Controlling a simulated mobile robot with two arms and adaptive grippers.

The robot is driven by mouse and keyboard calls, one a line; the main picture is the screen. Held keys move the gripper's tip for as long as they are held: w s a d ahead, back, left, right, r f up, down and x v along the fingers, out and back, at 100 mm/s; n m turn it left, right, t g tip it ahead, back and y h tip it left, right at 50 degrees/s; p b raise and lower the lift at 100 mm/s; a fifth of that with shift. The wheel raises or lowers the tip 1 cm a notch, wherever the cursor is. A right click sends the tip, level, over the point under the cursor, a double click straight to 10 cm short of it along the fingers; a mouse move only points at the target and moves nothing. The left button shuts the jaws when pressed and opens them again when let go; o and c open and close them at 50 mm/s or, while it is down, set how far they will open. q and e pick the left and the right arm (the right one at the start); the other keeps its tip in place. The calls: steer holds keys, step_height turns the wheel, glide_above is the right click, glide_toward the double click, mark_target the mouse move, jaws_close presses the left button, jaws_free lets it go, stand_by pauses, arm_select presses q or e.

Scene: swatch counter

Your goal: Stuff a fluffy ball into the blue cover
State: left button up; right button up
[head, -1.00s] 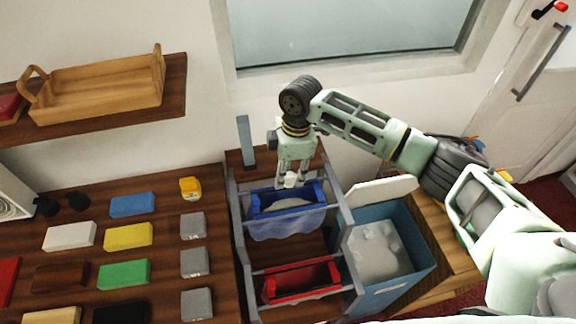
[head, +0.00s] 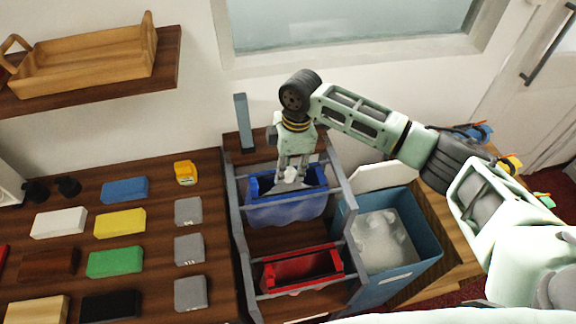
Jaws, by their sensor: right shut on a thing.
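The blue cover (head: 286,208) hangs open in the upper part of a grey rack, with a blue rim and a dark opening. My right gripper (head: 291,180) points down over the cover's mouth. It is shut on a small white fluffy ball (head: 291,174), partly hidden by the fingers. The ball is at about the height of the cover's rim; I cannot tell whether it is below it. More white fluffy balls (head: 384,240) lie in a blue bin at the right of the rack. My left gripper is not in view.
A red cover (head: 301,269) hangs in the rack's lower part. The grey rack rails (head: 238,235) surround both covers. The blue bin (head: 424,228) has its pale lid raised behind it. Coloured swatch blocks (head: 120,222) cover the counter at left. A wooden tray (head: 85,65) sits on a shelf.

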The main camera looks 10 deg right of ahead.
steer(key=shift+f+p, duration=0.2)
steer(key=shift+p, duration=0.1)
stand_by(0.4)
steer(key=o, duration=0.8)
steer(key=o, duration=0.5)
steer(key=shift+o, duration=0.2)
step_height(320, 180, up, 6)
steer(key=p, duration=0.6)
steer(key=shift+p, duration=0.35)
